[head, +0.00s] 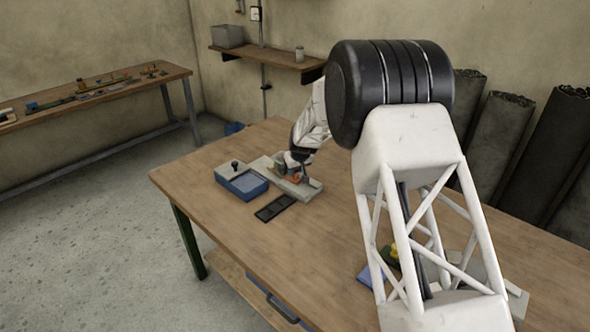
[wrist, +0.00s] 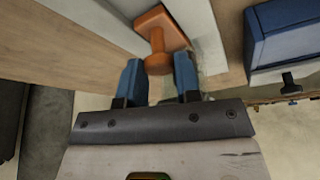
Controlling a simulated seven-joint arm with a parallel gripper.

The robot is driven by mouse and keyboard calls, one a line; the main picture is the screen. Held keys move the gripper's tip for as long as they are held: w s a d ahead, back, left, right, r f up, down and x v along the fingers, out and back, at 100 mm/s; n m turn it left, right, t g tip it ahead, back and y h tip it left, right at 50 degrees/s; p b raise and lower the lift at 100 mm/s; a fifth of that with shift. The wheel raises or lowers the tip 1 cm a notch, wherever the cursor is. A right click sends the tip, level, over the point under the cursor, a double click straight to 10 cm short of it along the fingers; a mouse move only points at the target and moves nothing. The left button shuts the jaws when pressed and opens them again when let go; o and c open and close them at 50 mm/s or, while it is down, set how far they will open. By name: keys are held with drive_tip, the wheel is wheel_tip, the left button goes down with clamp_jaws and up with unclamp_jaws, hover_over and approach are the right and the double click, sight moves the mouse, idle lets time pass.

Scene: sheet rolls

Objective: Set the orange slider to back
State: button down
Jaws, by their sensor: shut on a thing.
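The orange slider (wrist: 163,28) has a square plate and a round upright knob. It sits on a pale grey rail (wrist: 204,42) near the top of the wrist view. My gripper (wrist: 160,66) has blue fingertips on either side of the knob and is shut on it. In the head view the slider (head: 293,178) is a small orange patch below my gripper (head: 291,160), partly hidden. The grey base (head: 312,187) of the rail lies on the wooden table there.
A black tray (head: 275,208) lies in front. Blue and yellow items (head: 390,255) sit partly behind my arm. The table's front left is clear.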

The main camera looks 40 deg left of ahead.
drive_tip(key=shift+d, duration=3.7)
drive_tip(key=c, duration=0.8)
unclamp_jaws()
drive_tip(key=shift+r, duration=0.15)
drive_tip(key=shift+v, duration=3.75)
drive_tip(key=shift+d, duration=0.1)
